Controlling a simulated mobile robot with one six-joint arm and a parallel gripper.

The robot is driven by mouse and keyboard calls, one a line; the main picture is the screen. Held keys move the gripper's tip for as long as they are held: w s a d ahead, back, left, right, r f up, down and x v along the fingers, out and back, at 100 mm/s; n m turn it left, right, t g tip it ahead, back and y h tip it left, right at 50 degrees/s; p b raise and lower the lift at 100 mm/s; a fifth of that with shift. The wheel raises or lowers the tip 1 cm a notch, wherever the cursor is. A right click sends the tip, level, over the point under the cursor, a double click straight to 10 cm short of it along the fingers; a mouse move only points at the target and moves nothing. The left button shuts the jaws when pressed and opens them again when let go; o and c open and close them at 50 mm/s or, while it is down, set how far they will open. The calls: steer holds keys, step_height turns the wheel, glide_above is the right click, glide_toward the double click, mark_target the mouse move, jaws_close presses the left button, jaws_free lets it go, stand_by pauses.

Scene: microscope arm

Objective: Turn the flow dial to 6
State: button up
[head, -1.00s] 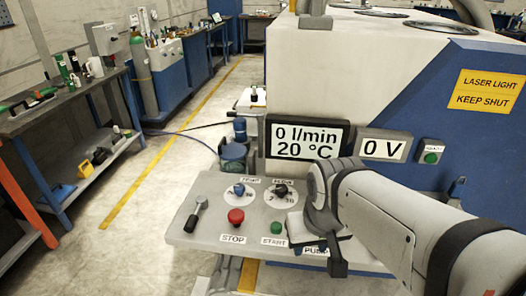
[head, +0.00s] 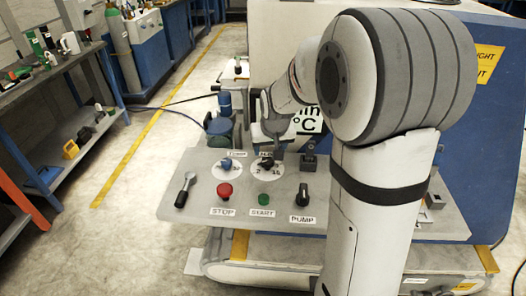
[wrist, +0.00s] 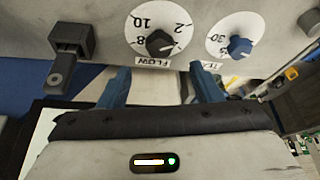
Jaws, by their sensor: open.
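The flow dial (wrist: 160,43) is a black knob on a white numbered disc, upside down in the wrist view with its FLOW label below it. In the head view the flow dial (head: 264,174) sits at the back of the grey panel, its knob partly behind my gripper. My gripper (wrist: 158,68) is open and empty. Its two blue fingers stand on either side of the FLOW label, just short of the knob and apart from it. In the head view my gripper (head: 277,150) is close above the dial. The knob's exact setting is too small to read.
The blue-knobbed temperature dial (head: 226,165) is left of the flow dial. A red STOP button (head: 225,190), green START button (head: 264,198), black PUMP switch (head: 303,194) and a lever (head: 185,190) are in front. A black block (head: 309,162) is on the right. My arm mostly covers the display (head: 309,118).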

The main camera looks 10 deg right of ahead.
mark_target(267, 160)
steer(key=x, duration=0.7)
steer(key=shift+f+p, duration=0.25)
steer(key=shift+p, duration=0.05)
steer(key=shift+c, duration=0.2)
steer(key=c, duration=0.9)
steer(key=shift+a, duration=0.1)
steer(key=shift+c, duration=0.3)
